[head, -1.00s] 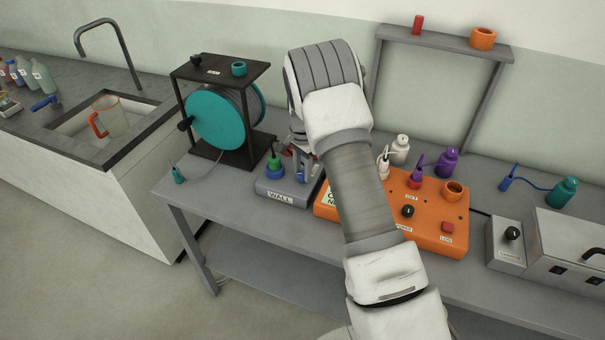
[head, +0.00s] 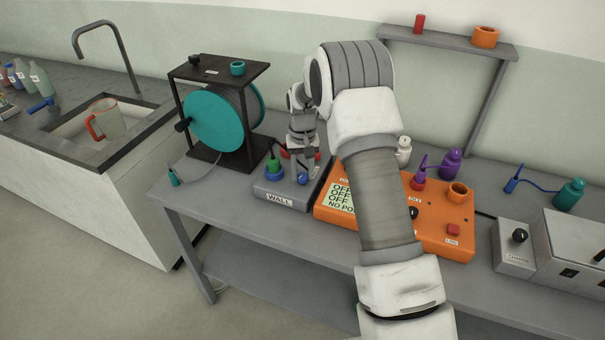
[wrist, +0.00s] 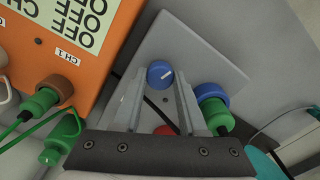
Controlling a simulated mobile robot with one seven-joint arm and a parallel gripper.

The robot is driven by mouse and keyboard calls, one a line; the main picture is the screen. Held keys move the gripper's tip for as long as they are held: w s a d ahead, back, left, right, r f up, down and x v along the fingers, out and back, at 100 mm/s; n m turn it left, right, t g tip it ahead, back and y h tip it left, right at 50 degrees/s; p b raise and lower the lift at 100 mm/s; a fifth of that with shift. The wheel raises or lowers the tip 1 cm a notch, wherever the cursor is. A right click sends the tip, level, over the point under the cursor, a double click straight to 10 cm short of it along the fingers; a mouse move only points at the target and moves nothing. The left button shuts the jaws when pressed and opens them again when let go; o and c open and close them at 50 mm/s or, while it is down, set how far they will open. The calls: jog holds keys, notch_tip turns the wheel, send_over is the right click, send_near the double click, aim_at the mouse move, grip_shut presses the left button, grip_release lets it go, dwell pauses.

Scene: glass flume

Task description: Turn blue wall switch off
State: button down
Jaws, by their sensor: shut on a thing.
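The blue switch (head: 302,179) is a round knob on top of the grey box labelled WALL (head: 280,199), at the centre of the bench. In the wrist view the blue knob (wrist: 160,75) carries a white pointer line slanting across its top. My gripper (head: 303,176) points down at the box, and in the wrist view its two fingers (wrist: 160,82) stand on either side of the knob, shut on it. A red part (wrist: 165,130) shows between the fingers, partly hidden.
A green plug in a blue socket (head: 274,168) sits left of the knob. The orange console (head: 440,235), with a display reading OFF on several lines, stands close on the right. The teal reel (head: 215,118) in its black frame stands behind left.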

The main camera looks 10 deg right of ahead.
aim_at(302, 176)
jog(key=shift+n, duration=1.6)
jog(key=shift+c, duration=2.3)
grip_release()
jog(key=shift+r, duration=0.1)
notch_tip(302, 176, up, 17)
jog(key=shift+r, duration=0.15)
